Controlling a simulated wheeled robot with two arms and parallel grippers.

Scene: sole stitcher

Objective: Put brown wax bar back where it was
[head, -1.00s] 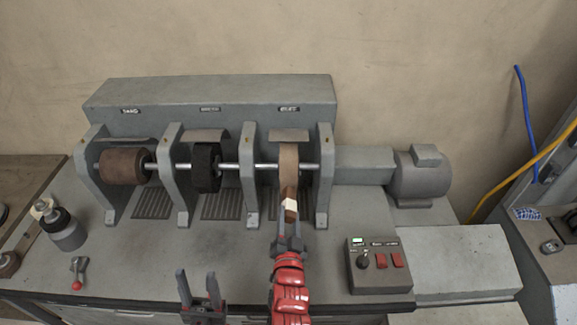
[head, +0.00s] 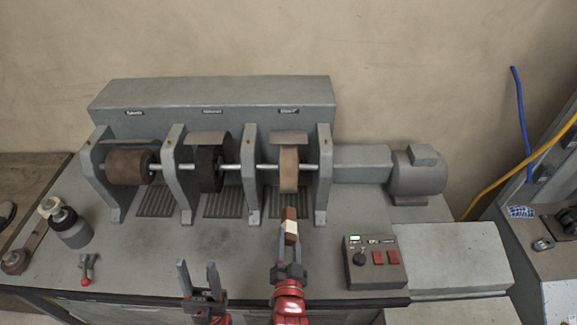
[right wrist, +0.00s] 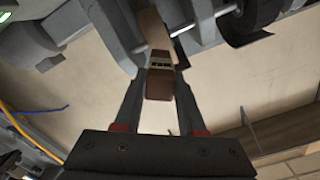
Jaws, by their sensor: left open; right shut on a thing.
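The brown wax bar (head: 290,215), with a pale band around its lower part, is held in my right gripper (head: 290,240). It sits just in front of and below the tan wheel (head: 289,168) at the right of the machine, with a visible gap between them in the head view. In the right wrist view the bar (right wrist: 159,84) lies between the two fingers. My left gripper (head: 198,275) is open and empty over the front edge of the bench. The spot where the bar was before cannot be told from these frames.
A control box (head: 375,262) stands right of my right gripper. A dark wheel (head: 209,168) and a brown drum (head: 128,167) share the shaft. The bench (head: 150,245) between is clear.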

